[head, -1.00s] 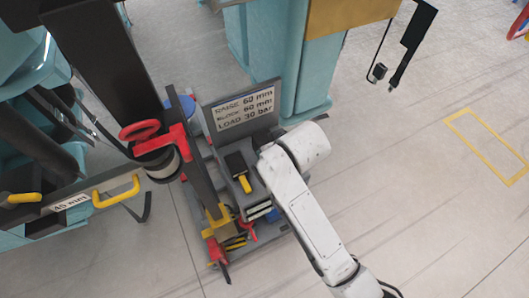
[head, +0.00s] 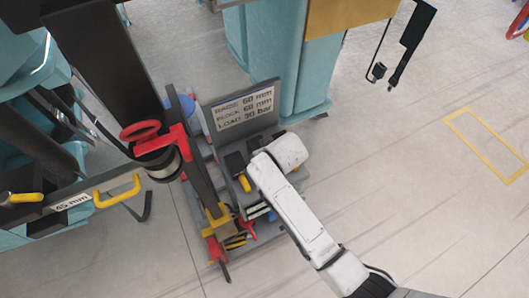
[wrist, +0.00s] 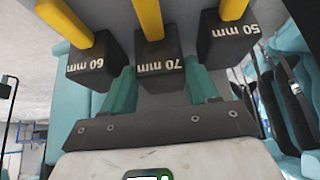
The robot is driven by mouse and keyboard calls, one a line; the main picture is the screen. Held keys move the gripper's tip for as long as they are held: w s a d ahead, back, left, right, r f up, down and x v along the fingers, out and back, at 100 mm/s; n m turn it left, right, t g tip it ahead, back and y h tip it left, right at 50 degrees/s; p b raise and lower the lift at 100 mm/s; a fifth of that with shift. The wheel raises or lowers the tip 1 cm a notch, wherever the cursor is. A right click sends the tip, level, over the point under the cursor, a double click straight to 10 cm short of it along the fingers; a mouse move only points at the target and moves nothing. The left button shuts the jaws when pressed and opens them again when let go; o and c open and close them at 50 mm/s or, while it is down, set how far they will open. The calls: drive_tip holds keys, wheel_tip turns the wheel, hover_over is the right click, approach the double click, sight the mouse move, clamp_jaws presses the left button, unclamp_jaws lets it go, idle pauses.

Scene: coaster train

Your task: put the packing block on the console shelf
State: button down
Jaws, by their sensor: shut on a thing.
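In the wrist view, three dark blocks with yellow handles stand side by side: a 60 mm block (wrist: 92,66) left, a 70 mm block (wrist: 158,68) in the middle and a 50 mm block (wrist: 226,42) right. My gripper (wrist: 160,80) has its teal fingers on either side of the 70 mm block and is shut on it. In the head view, my white wrist hides the gripper. A dark block (head: 235,163) with a yellow handle (head: 244,183) shows beside my wrist. I cannot make out a separate console shelf.
A sign board (head: 243,107) stands behind the blocks; its small text is hard to read. A dark post with a red part (head: 172,140) rises to the left. A teal column (head: 305,75) stands behind. The floor to the right is open.

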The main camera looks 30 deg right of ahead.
drive_tip(key=c, duration=0.8)
unclamp_jaws()
drive_tip(key=shift+f, duration=0.15)
drive_tip(key=o, duration=0.5)
drive_tip(key=shift+s+r, duration=0.2)
drive_tip(key=shift+r, duration=0.35)
drive_tip(key=v, duration=1.1)
drive_tip(key=s+d+f+g, duration=0.2)
drive_tip(key=s, duration=0.6)
drive_tip(key=s+d+f+g, duration=0.1)
drive_tip(key=s+d, duration=0.2)
drive_tip(key=s, duration=0.5)
drive_tip(key=s+d+f+g, duration=0.2)
drive_tip(key=s, duration=0.6)
drive_tip(key=shift+s+d+f+m+g, duration=0.3)
drive_tip(key=shift+s+f, duration=0.05)
drive_tip(key=shift+s, duration=0.05)
